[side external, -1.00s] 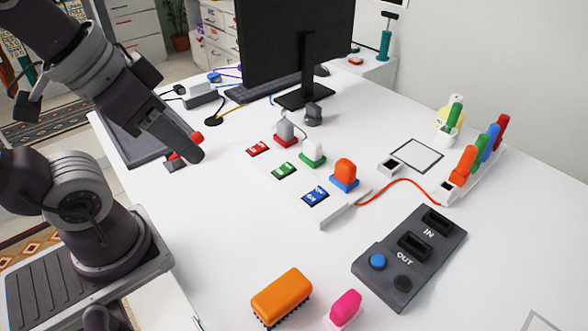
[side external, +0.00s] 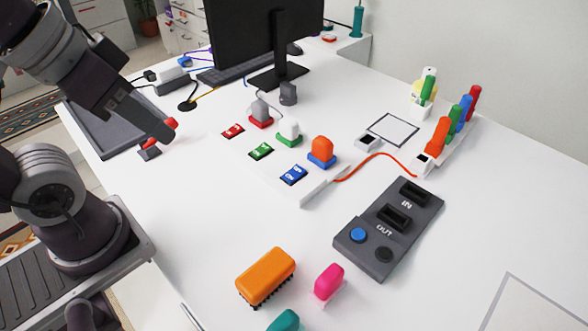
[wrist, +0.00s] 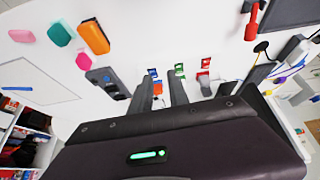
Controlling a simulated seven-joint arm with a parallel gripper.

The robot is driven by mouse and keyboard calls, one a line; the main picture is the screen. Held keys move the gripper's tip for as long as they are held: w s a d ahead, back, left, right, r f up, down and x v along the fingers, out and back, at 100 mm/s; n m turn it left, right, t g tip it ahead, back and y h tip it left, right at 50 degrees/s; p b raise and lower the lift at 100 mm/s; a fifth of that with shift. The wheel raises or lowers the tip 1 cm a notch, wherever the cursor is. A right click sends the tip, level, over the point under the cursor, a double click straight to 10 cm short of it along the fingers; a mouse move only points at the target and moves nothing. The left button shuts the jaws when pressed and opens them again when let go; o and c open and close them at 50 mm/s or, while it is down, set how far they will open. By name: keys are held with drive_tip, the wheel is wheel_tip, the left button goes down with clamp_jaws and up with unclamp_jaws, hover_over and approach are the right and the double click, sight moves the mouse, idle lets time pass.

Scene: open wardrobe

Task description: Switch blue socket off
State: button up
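The blue switch (side external: 293,175) lies on the front end of a white power strip (side external: 312,196). Its white lettering is too small to read surely. Beside it is the blue socket (side external: 322,163) with an orange plug (side external: 322,147) in it. My gripper (side external: 165,131) is above the desk, left of the strip and apart from the switches. In the wrist view my gripper (wrist: 160,90) has two separated fingers with nothing held between them. The blue switch (wrist: 153,72) and orange plug (wrist: 157,88) show beyond that gap.
A green switch (side external: 261,151) and red switch (side external: 233,131) sit farther along the strip. A red-tipped lever (side external: 171,122) is by my gripper. A dark IN/OUT box (side external: 410,214), an orange brush (side external: 265,275) and a monitor (side external: 255,35) stand around. The desk's left front is clear.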

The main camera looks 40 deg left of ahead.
drive_tip(key=w+n, duration=0.1)
drive_tip(key=w+r+n, duration=0.1)
drive_tip(key=w, duration=0.1)
drive_tip(key=w+n+g, duration=0.1)
drive_tip(key=n, duration=0.1)
drive_tip(key=shift+w+d+r, duration=0.2)
drive_tip(key=shift+w+d, duration=0.1)
drive_tip(key=shift+w, duration=0.05)
clamp_jaws()
drive_tip(key=n+g, duration=0.3)
drive_tip(key=n, duration=1.1)
hover_over(297, 170)
drive_tip(key=s, duration=0.2)
wheel_tip(297, 170, down, 6)
drive_tip(key=shift+w+f, duration=0.1)
drive_tip(key=shift+f, duration=0.1)
drive_tip(key=f, duration=0.4)
drive_tip(key=w+f, duration=0.1)
drive_tip(key=f, duration=0.9)
drive_tip(key=shift+w, duration=0.3)
drive_tip(key=shift+w+f, duration=0.1)
drive_tip(key=shift+f, duration=0.05)
